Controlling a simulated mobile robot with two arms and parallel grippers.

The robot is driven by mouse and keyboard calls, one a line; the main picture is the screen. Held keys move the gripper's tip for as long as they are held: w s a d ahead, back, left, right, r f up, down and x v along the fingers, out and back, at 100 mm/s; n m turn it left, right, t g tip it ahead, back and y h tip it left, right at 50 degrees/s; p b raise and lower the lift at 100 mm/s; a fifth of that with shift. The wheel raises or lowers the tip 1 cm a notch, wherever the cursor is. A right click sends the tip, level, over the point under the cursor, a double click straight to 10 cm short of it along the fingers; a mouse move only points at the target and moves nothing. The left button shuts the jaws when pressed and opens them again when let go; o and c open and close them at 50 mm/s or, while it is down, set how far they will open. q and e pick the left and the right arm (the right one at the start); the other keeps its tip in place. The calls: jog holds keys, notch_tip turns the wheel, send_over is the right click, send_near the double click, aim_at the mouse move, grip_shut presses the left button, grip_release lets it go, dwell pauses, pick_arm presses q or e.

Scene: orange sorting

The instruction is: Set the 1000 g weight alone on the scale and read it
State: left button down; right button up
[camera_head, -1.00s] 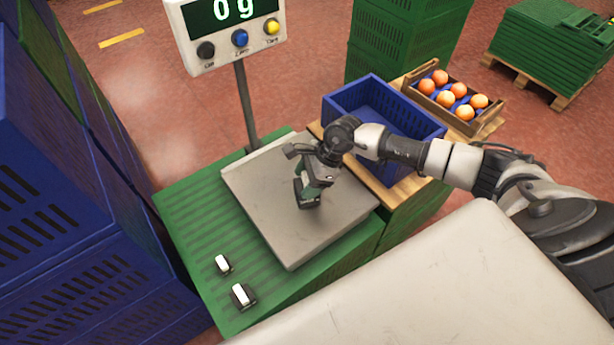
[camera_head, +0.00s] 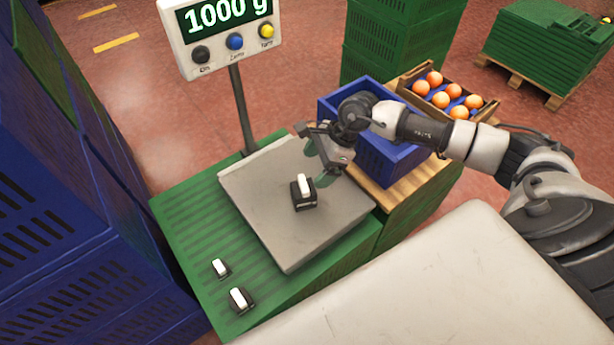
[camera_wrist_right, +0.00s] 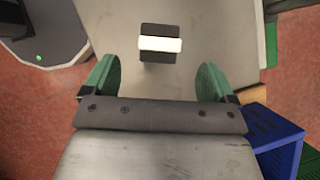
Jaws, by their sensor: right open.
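A black weight with a white handle (camera_head: 304,191) stands upright and alone on the scale's grey plate (camera_head: 280,235). The scale display (camera_head: 229,16) reads 1000 g. My right gripper (camera_head: 326,160) is open and empty, above the plate just behind and to the right of the weight, apart from it. In the right wrist view the weight (camera_wrist_right: 160,43) lies beyond the two green fingers, between their lines (camera_wrist_right: 158,85). Two other weights, one smaller (camera_head: 220,268) and one larger (camera_head: 240,299), stand on the green crate surface in front of the scale. My left gripper is not in view.
A blue crate (camera_head: 392,157) stands right of the scale, under my right forearm. A box of oranges (camera_head: 447,96) stands behind it. Blue crates (camera_head: 60,220) are stacked at the left. The display post (camera_head: 242,110) rises behind the plate.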

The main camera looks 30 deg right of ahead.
jog(key=v, duration=0.5)
